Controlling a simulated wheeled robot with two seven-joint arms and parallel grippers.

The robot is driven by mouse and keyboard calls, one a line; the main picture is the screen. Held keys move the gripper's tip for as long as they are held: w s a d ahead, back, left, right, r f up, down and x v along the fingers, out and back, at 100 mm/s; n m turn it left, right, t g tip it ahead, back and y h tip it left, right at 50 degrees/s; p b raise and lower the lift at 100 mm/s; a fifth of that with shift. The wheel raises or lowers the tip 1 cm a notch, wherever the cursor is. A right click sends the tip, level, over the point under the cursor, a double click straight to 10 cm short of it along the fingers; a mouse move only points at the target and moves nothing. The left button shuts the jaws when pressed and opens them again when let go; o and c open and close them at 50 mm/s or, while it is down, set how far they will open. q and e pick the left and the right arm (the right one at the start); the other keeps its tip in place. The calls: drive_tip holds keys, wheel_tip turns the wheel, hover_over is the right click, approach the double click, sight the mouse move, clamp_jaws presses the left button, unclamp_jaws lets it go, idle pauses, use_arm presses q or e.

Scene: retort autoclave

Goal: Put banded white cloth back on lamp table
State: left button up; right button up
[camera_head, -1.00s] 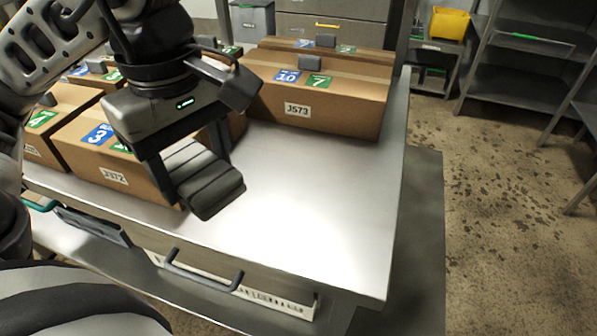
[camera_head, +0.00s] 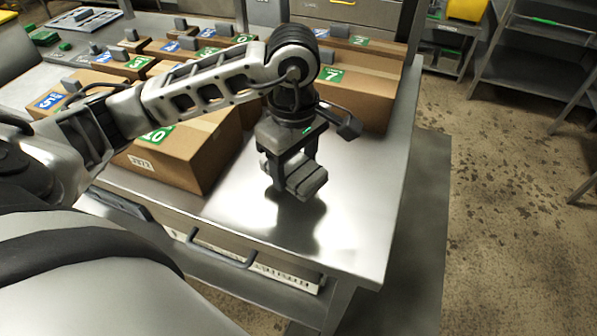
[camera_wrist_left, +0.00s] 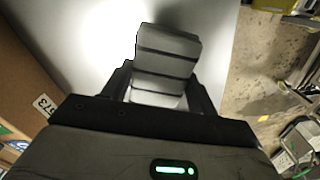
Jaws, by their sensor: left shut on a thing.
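The banded white cloth (camera_head: 305,178) looks like a folded grey-white pad with dark bands. My left gripper (camera_head: 291,176) is shut on it and points down over the steel table (camera_head: 350,215). The cloth also shows between the fingers in the left wrist view (camera_wrist_left: 168,55), with bare tabletop behind it. Under the cloth a dark shadow falls on the table; whether cloth and table touch I cannot tell. No lamp shows. My right gripper is not in view.
Cardboard boxes (camera_head: 185,155) with blue and green labels stand left of and behind the cloth. The table's front and right part is bare. A drawer handle (camera_head: 220,250) juts out at the front. Metal shelves (camera_head: 520,60) stand beyond the floor at the right.

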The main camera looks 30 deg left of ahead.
sight(299, 177)
use_arm(q)
drive_tip(key=shift+w+d+f, duration=0.1)
drive_tip(key=shift+w+f, duration=0.15)
drive_tip(key=shift+f, duration=0.1)
wheel_tip(299, 177, down, 3)
drive_tip(key=shift+w+f+p, duration=0.1)
drive_tip(key=shift+p, duration=0.4)
drive_tip(key=shift+f, duration=0.1)
drive_tip(key=shift+f+b, duration=0.25)
drive_tip(key=shift+b, duration=0.15)
drive_tip(key=o, duration=0.9)
drive_tip(key=shift+r, duration=0.1)
